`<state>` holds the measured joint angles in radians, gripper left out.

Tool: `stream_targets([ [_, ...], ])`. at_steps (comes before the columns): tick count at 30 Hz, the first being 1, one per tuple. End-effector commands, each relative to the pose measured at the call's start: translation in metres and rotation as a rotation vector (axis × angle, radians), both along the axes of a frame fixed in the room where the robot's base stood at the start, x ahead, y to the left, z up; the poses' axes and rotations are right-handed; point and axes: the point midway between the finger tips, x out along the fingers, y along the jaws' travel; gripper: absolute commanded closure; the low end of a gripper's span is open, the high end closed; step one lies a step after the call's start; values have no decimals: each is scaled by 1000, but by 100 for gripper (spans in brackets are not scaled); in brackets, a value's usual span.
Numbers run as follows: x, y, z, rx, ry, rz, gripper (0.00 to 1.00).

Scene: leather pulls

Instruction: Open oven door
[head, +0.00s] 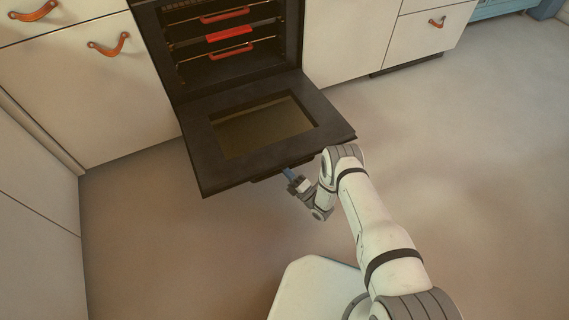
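The black oven (168,75) stands among the cabinets at the top of the head view, with its inside exposed. Its door (200,150) is folded down, close to level, with a window (262,127) in its middle. Part of a dark handle (268,177) shows under the door's outer edge. I cannot tell whether the fingers are open or closed on the handle.
Inside the oven are racks with red handles (228,33). Cream drawers with orange leather pulls (109,44) flank the oven. A cabinet side (35,180) stands at the left. The floor (470,150) is clear to the right.

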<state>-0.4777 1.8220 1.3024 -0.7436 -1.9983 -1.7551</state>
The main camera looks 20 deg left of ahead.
Motion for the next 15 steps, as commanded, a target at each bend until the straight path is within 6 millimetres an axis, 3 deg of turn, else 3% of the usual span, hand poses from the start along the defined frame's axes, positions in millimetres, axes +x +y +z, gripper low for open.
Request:
stream_targets([
  [12,-7,5,-3,-2,2,19,100],
  [13,-7,5,-3,-2,3,20,82],
  [15,-7,4,-3,-1,2,18,76],
])
